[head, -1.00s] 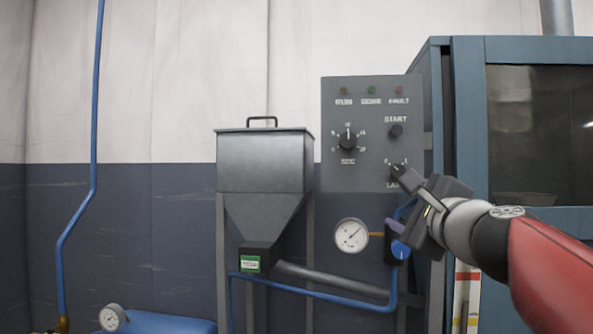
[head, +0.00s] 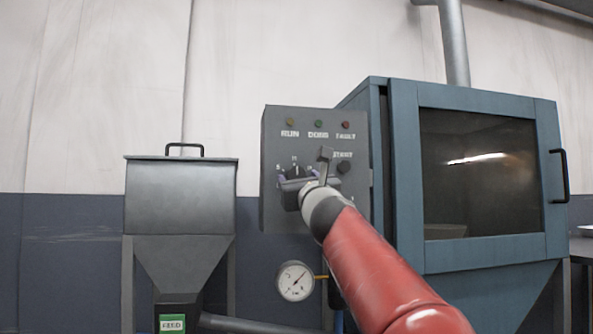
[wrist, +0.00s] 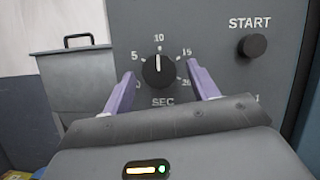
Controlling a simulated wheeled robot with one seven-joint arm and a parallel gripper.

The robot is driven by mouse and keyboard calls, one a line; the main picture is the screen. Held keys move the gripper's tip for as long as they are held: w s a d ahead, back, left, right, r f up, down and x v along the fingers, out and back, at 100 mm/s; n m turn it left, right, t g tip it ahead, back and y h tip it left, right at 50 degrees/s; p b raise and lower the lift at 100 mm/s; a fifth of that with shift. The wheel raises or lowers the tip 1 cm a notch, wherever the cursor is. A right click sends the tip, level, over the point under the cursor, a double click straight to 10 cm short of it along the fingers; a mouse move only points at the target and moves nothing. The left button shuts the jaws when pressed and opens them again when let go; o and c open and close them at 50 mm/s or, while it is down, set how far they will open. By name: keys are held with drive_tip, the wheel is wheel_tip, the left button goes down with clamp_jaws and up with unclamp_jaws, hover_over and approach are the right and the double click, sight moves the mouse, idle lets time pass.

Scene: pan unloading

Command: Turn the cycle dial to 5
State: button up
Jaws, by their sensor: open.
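The cycle dial (wrist: 159,71) is a round black knob on the grey control panel, with a scale from 0 to 20 marked SEC. In the wrist view its white pointer line stands upright, toward 10. My gripper (wrist: 160,82) is open, with one purple finger at the left of the dial and the other at the right. Gaps show between the fingers and the dial; I cannot tell how deep the fingers reach. In the head view my gripper (head: 294,177) covers the lower part of the dial and its scale.
The START knob (wrist: 255,45) is on the panel (head: 276,123), right of the dial. Three lamps line the panel's top. A blue cabinet (head: 402,150) stands to the right, a grey hopper (head: 180,195) to the left. A pressure gauge (head: 295,281) is below.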

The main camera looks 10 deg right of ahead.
drive_tip(key=shift+w+a+r, duration=0.1)
drive_tip(key=shift+w+r, duration=0.15)
drive_tip(key=shift+w, duration=0.4)
drive_tip(key=c, duration=1)
drive_tip(key=shift+n+y+p, duration=0.35)
drive_tip(key=shift+n+y, duration=0.05)
